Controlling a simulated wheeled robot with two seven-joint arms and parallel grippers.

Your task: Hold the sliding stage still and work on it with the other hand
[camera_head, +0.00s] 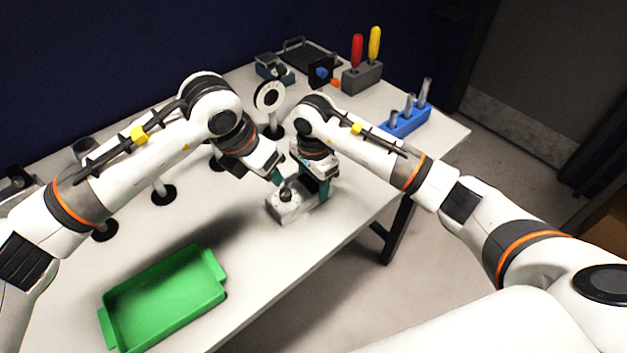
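The sliding stage (284,211) is a small pale grey block with a dark round knob (286,195) on top, standing on the table near its front right edge. My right gripper (312,188) points down at the stage's right end. Its teal fingers stand apart, and I cannot tell whether they press on the stage. My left gripper (278,178) reaches in from the upper left, with a teal finger close to the knob. Its other finger is mostly hidden, and contact with the knob cannot be made out.
A green tray (218,262) lies empty at the front left. A round dial on a stand (269,97), a blue rack with metal tubes (407,122) and a grey block with red and yellow handles (362,79) stand behind. The table (240,222) is clear between tray and stage.

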